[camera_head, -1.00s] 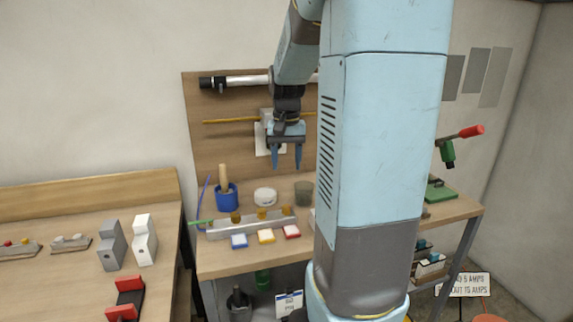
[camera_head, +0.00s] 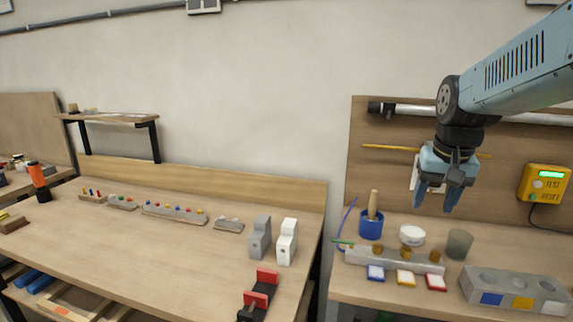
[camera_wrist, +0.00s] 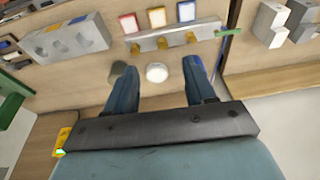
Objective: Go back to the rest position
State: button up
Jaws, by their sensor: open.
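My gripper (camera_head: 435,197) hangs in front of the wooden back panel above the right workbench, at the right in the head view. Its two blue fingers are apart and nothing is between them. In the wrist view the open fingers (camera_wrist: 160,85) point toward the bench, with the white round container (camera_wrist: 157,73) lying in view between them. My gripper touches nothing that I can see.
Below are a blue cup (camera_head: 371,226), a grey cup (camera_head: 459,244), a metal rail (camera_head: 390,259) and a grey block with holes (camera_head: 515,290). A yellow test box (camera_head: 544,184) is on the panel. The left bench (camera_head: 130,240) holds several small parts.

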jog(key=s+a+n+t, duration=0.2)
jog(key=s+a, duration=0.4)
jog(key=s, duration=0.3)
jog(key=shift+s+a+r+n+t, duration=0.3)
jog(key=shift+r+n+t, duration=0.15)
jog(key=shift+n, duration=0.15)
jog(key=shift+o, duration=0.3)
dwell(0.8)
